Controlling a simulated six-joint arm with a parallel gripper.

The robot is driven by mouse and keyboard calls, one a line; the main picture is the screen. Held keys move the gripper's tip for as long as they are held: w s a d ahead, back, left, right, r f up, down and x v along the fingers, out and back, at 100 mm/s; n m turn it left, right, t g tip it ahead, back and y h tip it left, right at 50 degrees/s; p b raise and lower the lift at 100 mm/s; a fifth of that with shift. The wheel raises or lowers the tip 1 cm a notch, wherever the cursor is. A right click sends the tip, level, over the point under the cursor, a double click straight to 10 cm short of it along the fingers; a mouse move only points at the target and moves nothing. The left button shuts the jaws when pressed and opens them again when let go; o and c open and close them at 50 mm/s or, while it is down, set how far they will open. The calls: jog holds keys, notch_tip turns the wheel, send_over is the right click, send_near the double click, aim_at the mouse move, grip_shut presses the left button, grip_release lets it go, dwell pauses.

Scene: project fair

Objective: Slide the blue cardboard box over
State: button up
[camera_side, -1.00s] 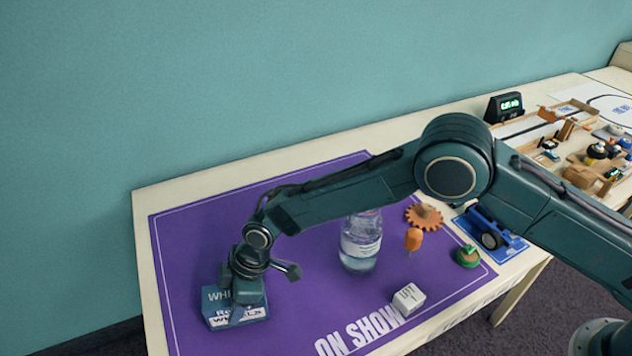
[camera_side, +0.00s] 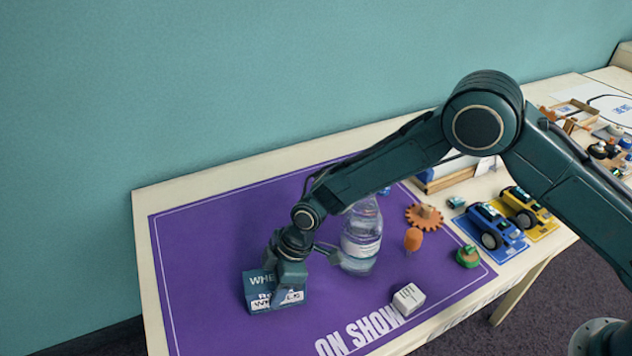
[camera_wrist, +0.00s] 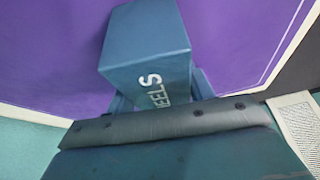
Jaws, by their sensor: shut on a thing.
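The blue cardboard box (camera_side: 259,292) with white lettering sits on the left part of the purple mat (camera_side: 200,250). My gripper (camera_side: 287,290) reaches down to the box from above and is shut on it. In the wrist view the box (camera_wrist: 145,45) lies between the fingers (camera_wrist: 160,92), with the letters "EELS" on its face. The fingers hide part of the box's lettered side in the side view.
A clear bottle (camera_side: 361,240) stands just right of my gripper. A white block (camera_side: 408,299), an orange egg-shaped piece (camera_side: 413,239), a brown gear (camera_side: 425,216) and a green piece (camera_side: 467,256) are farther right. Blue (camera_side: 491,228) and yellow (camera_side: 526,208) toy cars stand beyond. The mat's left side is clear.

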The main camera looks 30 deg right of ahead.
jog(key=shift+d, duration=2.6)
jog(key=o, duration=1.1)
jog(key=shift+o, duration=0.2)
jog(key=shift+r, duration=0.1)
jog(key=v, duration=1.3)
jog(key=shift+d+r, duration=0.15)
jog(key=shift+r, duration=0.15)
